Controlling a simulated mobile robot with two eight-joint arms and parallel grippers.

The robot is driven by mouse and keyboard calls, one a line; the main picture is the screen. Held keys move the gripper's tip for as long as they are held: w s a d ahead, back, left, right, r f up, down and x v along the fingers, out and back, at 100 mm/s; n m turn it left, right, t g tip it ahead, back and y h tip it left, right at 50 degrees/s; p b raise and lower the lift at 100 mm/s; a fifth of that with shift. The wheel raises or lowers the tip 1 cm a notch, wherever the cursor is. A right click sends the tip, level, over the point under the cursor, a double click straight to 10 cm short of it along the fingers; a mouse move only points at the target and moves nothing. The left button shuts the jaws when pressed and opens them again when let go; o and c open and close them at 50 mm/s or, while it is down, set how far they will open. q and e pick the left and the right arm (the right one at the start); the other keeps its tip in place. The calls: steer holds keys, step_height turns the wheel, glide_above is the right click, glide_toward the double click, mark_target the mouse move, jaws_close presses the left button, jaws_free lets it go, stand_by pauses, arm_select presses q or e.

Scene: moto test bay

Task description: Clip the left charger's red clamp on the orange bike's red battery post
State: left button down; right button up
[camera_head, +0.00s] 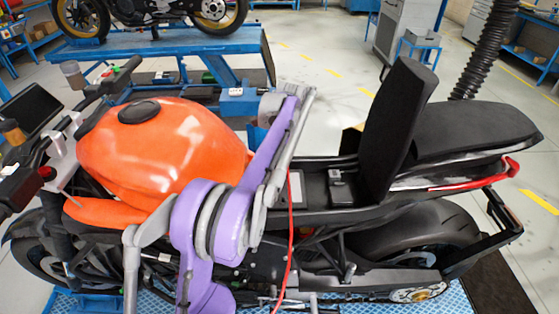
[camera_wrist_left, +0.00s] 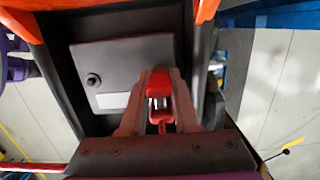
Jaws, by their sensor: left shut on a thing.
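The orange bike (camera_head: 165,155) stands across the head view with its seat (camera_head: 400,115) tipped up. My left arm reaches over its middle and hides part of the open bay. In the left wrist view my left gripper (camera_wrist_left: 160,84) is shut on the red clamp (camera_wrist_left: 160,120), above or at the edge of the dark battery (camera_wrist_left: 118,60). A dark round post (camera_wrist_left: 93,79) shows left of the clamp. The red post is not visible, and I cannot tell whether the clamp touches it. The red cable (camera_head: 290,240) hangs down the bike's near side. My right gripper is out of view.
A blue box (camera_head: 238,101) stands behind the bike; I cannot tell if it is a charger. A blue lift table (camera_head: 175,45) carries another bike (camera_head: 200,12) at the back. Frame rails flank the battery bay closely. The floor behind the tail is open.

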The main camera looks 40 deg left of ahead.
arm_select(q)
steer(key=c, duration=0.6)
jaws_free()
steer(key=shift+o, duration=0.2)
steer(key=r, duration=0.3)
steer(key=r+p, duration=0.1)
steer(key=r, duration=0.3)
steer(key=w+d+r, duration=0.1)
steer(key=r, duration=0.2)
steer(key=shift+r, duration=0.35)
steer(key=shift+s+d, duration=0.1)
steer(key=s+d+n+t, duration=0.2)
steer(key=s+d+n, duration=0.15)
steer(key=d, duration=0.45)
steer(key=s+d+f+n+t, duration=0.2)
steer(key=s+d+f+n, duration=0.1)
steer(key=s+d+f, duration=0.4)
steer(key=s+d+f+n+t+h, duration=0.1)
steer(key=s+d+f+n+t, duration=0.1)
steer(key=s+d+f, duration=0.6)
steer(key=s+f+n, duration=0.1)
steer(key=s, duration=0.4)
steer(key=shift+s+d+f+t, duration=0.2)
steer(key=shift+d+t, duration=0.1)
